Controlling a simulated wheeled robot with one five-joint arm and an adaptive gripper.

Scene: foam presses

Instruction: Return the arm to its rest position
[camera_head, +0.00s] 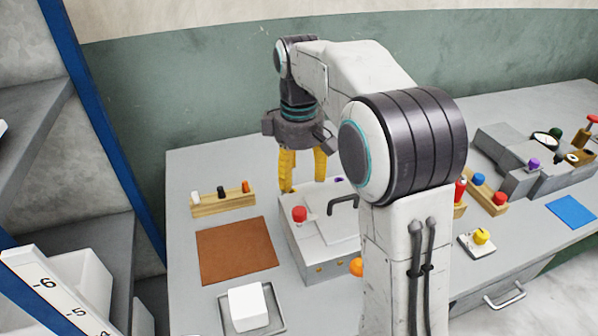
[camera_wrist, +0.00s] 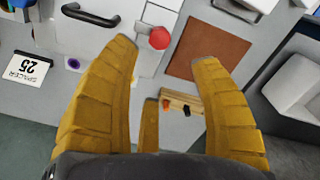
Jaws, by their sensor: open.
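My gripper (camera_head: 303,170) hangs fingers-down at the far side of the grey press (camera_head: 310,235), which carries a red button and a dark handle. The yellow fingers are spread apart and hold nothing. The gripper also shows in the wrist view (camera_wrist: 165,75), its fingers open above the bench. In the head view my arm is bent over the bench and hides part of the press and the bench middle.
A wooden block with pegs (camera_head: 223,202) and a brown mat (camera_head: 236,250) lie left of the press. A white cube (camera_head: 247,306) sits on a tray (camera_head: 276,322) in front. A blue mat (camera_head: 572,211) lies right. Grey shelves (camera_head: 100,225) stand at the left.

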